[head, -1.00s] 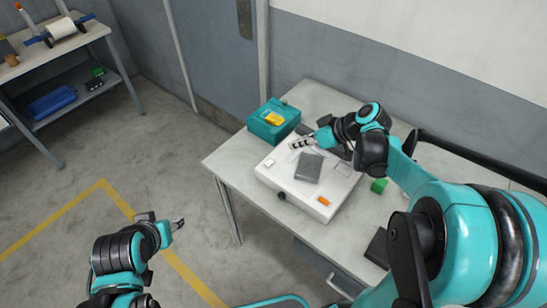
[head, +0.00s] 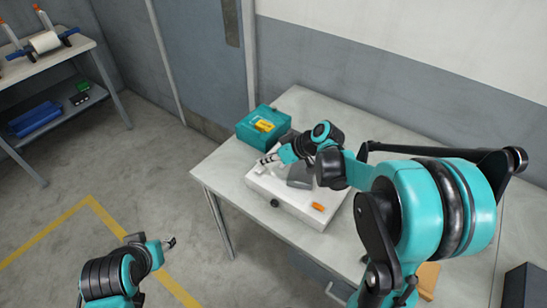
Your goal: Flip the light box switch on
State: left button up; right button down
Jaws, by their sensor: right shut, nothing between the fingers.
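The white light box (head: 288,214) lies on the grey table. An orange switch (head: 318,207) sits near its right front corner, and I cannot tell its position. A dark knob (head: 274,203) shows on its front side. A grey flat block (head: 300,176) lies on top, partly hidden by my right arm. My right gripper (head: 263,164) is shut and empty over the box's left end, away from the orange switch; contact is unclear. My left gripper (head: 170,243) is low at the left, off the table, too small to read.
A teal case (head: 262,128) with a yellow label stands behind the box's left end. The table (head: 225,178) is bare at its left corner. My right arm covers much of its right side. A shelf rack (head: 62,68) stands far left.

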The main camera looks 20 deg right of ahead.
aim_at(260, 170)
jog(key=shift+s+a+f+b, duration=0.1)
jog(key=shift+f+b, duration=0.1)
jog(key=shift+f, duration=0.4)
jog(key=shift+s+a+f+b, duration=0.1)
jog(key=shift+f+b, duration=0.05)
jog(key=shift+f, duration=0.45)
jog(key=shift+s+a+f+n+h, duration=0.2)
jog(key=shift+a+f+n+h, duration=0.1)
jog(key=shift+f+h, duration=0.1)
jog(key=shift+s+t+h, duration=0.3)
jog(key=shift+t, duration=0.2)
jog(key=shift+d, duration=0.1)
jog(key=shift+w+d, duration=0.1)
jog(key=shift+w, duration=0.05)
